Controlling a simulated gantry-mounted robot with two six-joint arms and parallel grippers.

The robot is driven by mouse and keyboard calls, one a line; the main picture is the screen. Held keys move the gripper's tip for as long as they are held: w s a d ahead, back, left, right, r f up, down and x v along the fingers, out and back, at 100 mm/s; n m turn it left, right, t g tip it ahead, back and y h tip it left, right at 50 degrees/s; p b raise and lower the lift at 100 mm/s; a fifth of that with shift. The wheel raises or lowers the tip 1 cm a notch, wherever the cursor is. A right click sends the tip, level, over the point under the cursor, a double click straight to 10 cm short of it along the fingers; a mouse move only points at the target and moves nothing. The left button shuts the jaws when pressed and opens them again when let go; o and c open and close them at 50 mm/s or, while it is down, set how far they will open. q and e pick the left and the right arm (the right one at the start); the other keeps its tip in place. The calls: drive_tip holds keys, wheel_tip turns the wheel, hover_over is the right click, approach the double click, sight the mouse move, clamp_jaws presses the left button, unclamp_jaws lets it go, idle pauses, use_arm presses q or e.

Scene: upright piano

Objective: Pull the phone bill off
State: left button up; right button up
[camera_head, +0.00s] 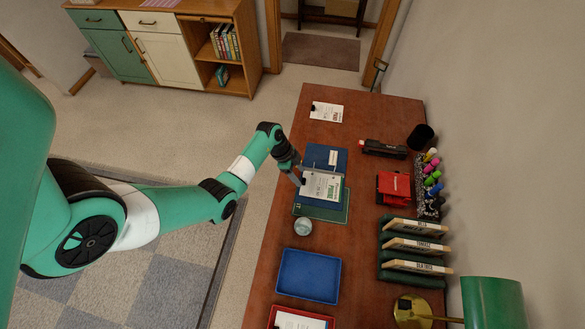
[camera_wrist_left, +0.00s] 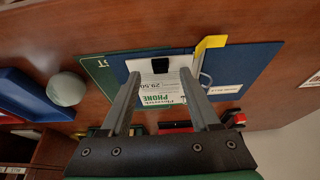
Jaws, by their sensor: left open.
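The phone bill (camera_head: 322,185) is a white sheet with green print, lying on a blue folder (camera_head: 325,157) and a green folder (camera_head: 320,212) on the desk. In the left wrist view the bill (camera_wrist_left: 160,92) reads "PHONE" and "29.50", and a black clip (camera_wrist_left: 160,65) sits at one edge. My left gripper (camera_head: 298,179) is at the bill's left side in the head view. In the left wrist view its two fingers (camera_wrist_left: 159,73) are apart, with the bill showing between them. I cannot tell whether they touch it. My right gripper is not in view.
A clipped paper (camera_head: 326,111) lies farther back. A small round object (camera_head: 303,227), a blue tray (camera_head: 308,276) and a red tray (camera_head: 275,312) are nearer. Book holders (camera_head: 415,248), a red item (camera_head: 394,187), markers and a green lamp (camera_head: 493,303) line the right.

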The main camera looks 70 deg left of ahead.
sight(303, 180)
use_arm(q)
drive_tip(key=shift+b+x, duration=0.5)
drive_tip(key=shift+x, duration=1.05)
drive_tip(key=shift+r, duration=0.1)
clamp_jaws()
